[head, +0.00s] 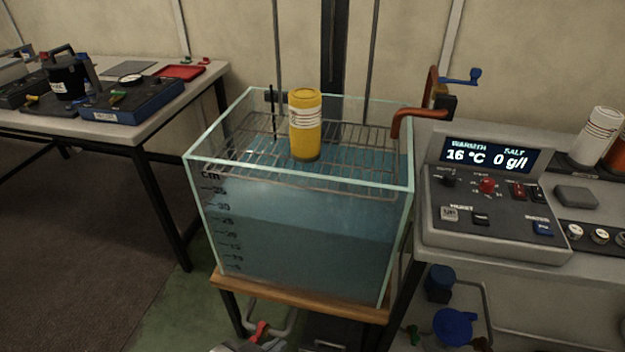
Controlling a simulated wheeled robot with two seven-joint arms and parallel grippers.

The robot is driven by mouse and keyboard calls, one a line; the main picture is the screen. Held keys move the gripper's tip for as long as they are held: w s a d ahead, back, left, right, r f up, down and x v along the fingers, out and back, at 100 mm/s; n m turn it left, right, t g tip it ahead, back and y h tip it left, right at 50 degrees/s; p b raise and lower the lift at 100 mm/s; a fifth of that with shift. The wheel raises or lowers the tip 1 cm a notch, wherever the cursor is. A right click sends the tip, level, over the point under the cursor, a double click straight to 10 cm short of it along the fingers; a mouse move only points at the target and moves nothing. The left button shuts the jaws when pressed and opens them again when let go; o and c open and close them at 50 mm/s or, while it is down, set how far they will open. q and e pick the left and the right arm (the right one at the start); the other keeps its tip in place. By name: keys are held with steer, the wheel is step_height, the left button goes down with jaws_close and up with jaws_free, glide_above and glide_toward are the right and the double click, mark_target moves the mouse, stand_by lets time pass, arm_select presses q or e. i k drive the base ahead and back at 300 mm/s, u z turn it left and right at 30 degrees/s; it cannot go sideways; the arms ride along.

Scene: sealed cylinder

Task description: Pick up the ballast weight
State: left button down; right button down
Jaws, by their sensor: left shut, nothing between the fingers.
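I cannot tell for certain which thing is the ballast weight. A black handled block (66,82) with a small white label, on the left table, looks most like one. A plain dark grey block (575,196) lies on the console bench at the right. My left gripper (247,347) shows only as a grey sliver at the bottom edge, below the tank; it is shut and empty, far from both blocks. My right gripper is not in view.
A glass water tank (291,270) with a wire rack (352,150) stands in the middle, a yellow cylinder (305,125) upright on the rack. The left table (150,118) also carries a blue case (128,103) and a red tray (180,72). A console (490,215) stands right.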

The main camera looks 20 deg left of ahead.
mark_target(573, 232)
steer(key=z, duration=0.55)
steer(key=k, duration=1.3)
steer(key=z, duration=1.1)
steer(key=i, duration=1.75)
steer(key=u, duration=0.85)
steer(key=i, duration=0.2)
steer(key=u, duration=0.35)
